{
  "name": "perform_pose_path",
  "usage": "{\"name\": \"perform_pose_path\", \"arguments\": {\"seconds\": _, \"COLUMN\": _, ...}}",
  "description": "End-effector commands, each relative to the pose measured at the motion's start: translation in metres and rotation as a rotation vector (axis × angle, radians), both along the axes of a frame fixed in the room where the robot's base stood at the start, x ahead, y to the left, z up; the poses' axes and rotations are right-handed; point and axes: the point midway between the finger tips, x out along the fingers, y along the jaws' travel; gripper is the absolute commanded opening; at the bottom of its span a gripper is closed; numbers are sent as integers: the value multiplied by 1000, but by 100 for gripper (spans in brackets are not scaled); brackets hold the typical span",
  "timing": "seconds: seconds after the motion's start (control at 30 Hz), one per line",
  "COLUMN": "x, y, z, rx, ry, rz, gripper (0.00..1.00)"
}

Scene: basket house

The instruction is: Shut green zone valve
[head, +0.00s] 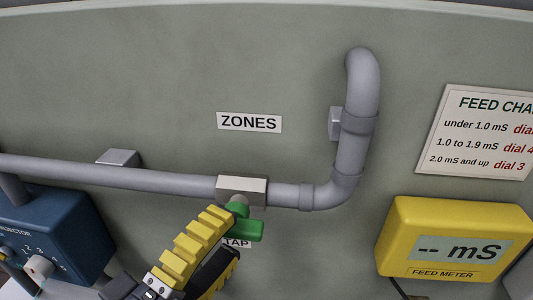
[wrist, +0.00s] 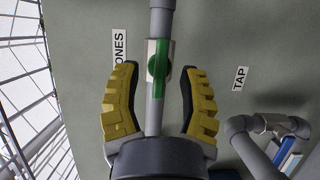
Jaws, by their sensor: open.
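The green valve handle (head: 248,230) sits on a metal valve block (head: 254,190) in the grey pipe at the wall. In the wrist view the green handle (wrist: 161,72) lies lengthwise along the pipe, between my finger tips. My gripper (wrist: 158,80) is open, with one yellow ridged finger on each side of the handle and a visible gap to each. In the head view my gripper (head: 226,234) comes up from the bottom and its fingers overlap part of the handle. Contact with the handle cannot be made out.
The grey pipe (head: 85,171) bends upward right of the valve. A ZONES label (head: 250,122) is above; a TAP label (head: 237,243) is partly hidden. A blue injector box (head: 65,235) stands left. A yellow feed meter (head: 452,240) and a feed chart (head: 485,130) are right.

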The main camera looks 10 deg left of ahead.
Motion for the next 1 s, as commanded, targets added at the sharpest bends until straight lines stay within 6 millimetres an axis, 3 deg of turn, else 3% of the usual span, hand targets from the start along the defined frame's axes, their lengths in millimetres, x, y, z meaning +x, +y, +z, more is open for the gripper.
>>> {"name": "perform_pose_path", "arguments": {"seconds": 0.2, "x": 17, "y": -6, "z": 0, "rx": 3, "ry": 0, "rz": 1, "gripper": 41}}
{"name": "perform_pose_path", "arguments": {"seconds": 0.47, "x": 18, "y": -7, "z": 0, "rx": 2, "ry": 0, "rz": 4, "gripper": 41}}
{"name": "perform_pose_path", "arguments": {"seconds": 0.6, "x": 18, "y": -6, "z": 0, "rx": 3, "ry": 1, "rz": 4, "gripper": 0}}
{"name": "perform_pose_path", "arguments": {"seconds": 1.0, "x": 19, "y": -7, "z": 0, "rx": 12, "ry": 0, "rz": 3, "gripper": 0}}
